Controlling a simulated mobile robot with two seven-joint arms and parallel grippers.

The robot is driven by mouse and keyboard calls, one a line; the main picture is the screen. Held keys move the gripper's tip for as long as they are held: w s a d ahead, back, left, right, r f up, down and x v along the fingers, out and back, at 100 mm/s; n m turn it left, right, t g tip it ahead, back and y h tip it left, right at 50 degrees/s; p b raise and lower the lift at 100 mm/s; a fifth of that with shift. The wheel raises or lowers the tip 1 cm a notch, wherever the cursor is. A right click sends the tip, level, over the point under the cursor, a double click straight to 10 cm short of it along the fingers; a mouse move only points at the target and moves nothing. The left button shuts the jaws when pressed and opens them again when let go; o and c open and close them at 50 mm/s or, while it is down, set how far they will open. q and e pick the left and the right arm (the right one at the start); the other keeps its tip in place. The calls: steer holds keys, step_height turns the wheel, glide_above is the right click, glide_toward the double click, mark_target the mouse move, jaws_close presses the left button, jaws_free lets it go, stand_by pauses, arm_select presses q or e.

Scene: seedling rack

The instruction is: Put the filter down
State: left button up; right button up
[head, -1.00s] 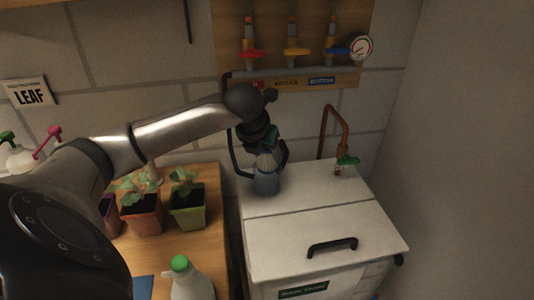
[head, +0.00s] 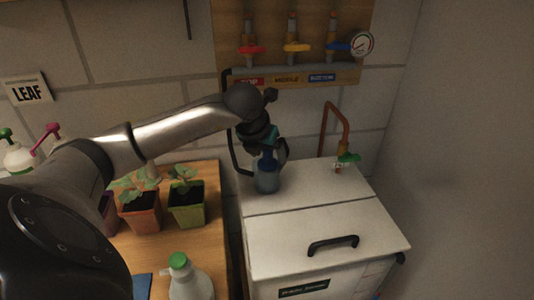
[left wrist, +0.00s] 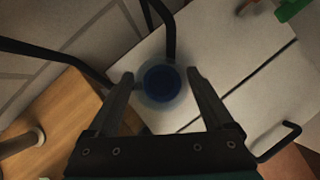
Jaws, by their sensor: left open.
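The filter (head: 266,181) is a translucent blue-grey cylinder with a dark blue top. It appears upright on the back left of the white cabinet's lid (head: 310,190). My left gripper (head: 268,157) is at its upper end, pointing down. In the left wrist view the filter's round blue top (left wrist: 162,84) lies between the two spread fingers of my left gripper (left wrist: 160,76), with a gap on each side. The gripper is open. My right gripper is in neither view.
A copper pipe with a green valve (head: 347,158) rises behind the lid. A black hose (head: 232,150) hangs just left of the filter. Potted seedlings (head: 187,212) and a green-capped bottle (head: 185,278) stand on the wooden bench at left. The lid's front has a black handle (head: 333,245).

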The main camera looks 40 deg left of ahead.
arm_select(q)
steer(key=shift+r+p, duration=0.5)
steer(key=v, duration=1.2)
steer(key=shift+p, duration=0.35)
